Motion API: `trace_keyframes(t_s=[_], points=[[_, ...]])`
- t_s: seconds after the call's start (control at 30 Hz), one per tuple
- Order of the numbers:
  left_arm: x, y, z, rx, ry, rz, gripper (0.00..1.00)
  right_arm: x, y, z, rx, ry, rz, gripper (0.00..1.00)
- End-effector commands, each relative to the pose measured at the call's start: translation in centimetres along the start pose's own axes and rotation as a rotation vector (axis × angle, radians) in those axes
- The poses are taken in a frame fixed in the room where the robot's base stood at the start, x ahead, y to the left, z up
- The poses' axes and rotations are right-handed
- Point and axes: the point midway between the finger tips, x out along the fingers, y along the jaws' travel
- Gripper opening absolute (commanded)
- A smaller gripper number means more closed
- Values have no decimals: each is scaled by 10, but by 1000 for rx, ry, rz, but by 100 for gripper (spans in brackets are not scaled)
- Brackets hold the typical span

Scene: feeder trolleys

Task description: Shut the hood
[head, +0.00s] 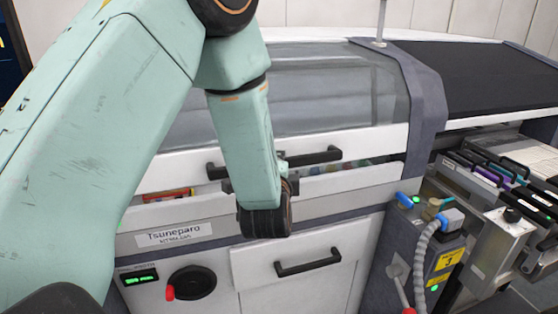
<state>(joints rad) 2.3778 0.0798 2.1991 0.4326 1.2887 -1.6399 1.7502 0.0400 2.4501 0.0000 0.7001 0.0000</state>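The hood (330,95) is a grey see-through cover on the white machine. Its white front rim (375,142) carries a long black handle (320,154). A narrow dark gap with coloured items shows between this rim and the white panel below, so the hood looks slightly raised. My mint-green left arm crosses in front of the hood from the left. My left gripper (284,172) is at the handle, its dark wrist just below it. The wrist hides part of the handle and most of the fingers; I cannot tell whether they touch or grip it. My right gripper is out of view.
A lower panel with a second black handle (308,263) and a black knob with red tip (191,283) lie below. At right stand a control post with grey hose (425,250) and a row of feeders (500,180). A dark sloped cover (490,75) lies behind them.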

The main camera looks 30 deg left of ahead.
Motion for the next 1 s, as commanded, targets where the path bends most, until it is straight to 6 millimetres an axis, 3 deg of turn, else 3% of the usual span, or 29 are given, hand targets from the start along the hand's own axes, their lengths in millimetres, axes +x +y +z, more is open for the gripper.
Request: trace_keyframes(t_s=[0.37,0.4,0.63,1.0], points=[[0,-3,0,-4,-3,-5,0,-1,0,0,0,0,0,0],[0,-3,0,-4,-3,-5,25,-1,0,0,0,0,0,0],[0,-2,0,-3,-2,-2,45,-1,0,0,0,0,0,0],[-2,-2,0,-2,0,-1,47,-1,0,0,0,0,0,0]])
